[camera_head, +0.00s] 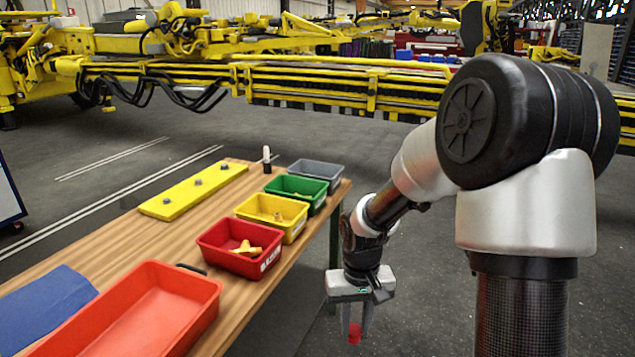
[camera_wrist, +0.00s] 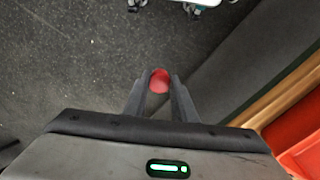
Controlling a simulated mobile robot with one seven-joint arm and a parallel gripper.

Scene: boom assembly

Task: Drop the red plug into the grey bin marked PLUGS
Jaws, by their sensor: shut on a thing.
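The red plug (camera_head: 354,333) is held between the fingertips of my gripper (camera_head: 360,318), which is shut on it. The plug also shows between the fingers in the wrist view (camera_wrist: 159,80). My gripper points down over the floor, to the right of the table's edge and apart from the table. A grey bin (camera_head: 316,172) stands at the far right corner of the table, behind the green bin. Its label cannot be read from here, and its inside is mostly out of sight. My gripper is nearer to the camera than this bin.
A row of bins runs along the table's right edge: green (camera_head: 296,190), yellow (camera_head: 272,216) and red (camera_head: 238,246) with yellow pieces. A large orange-red tray (camera_head: 190,340) is nearest. A yellow plate (camera_head: 193,190), a blue mat (camera_head: 45,300) and a black-and-white upright item (camera_head: 267,160) are also on the table (camera_head: 150,240).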

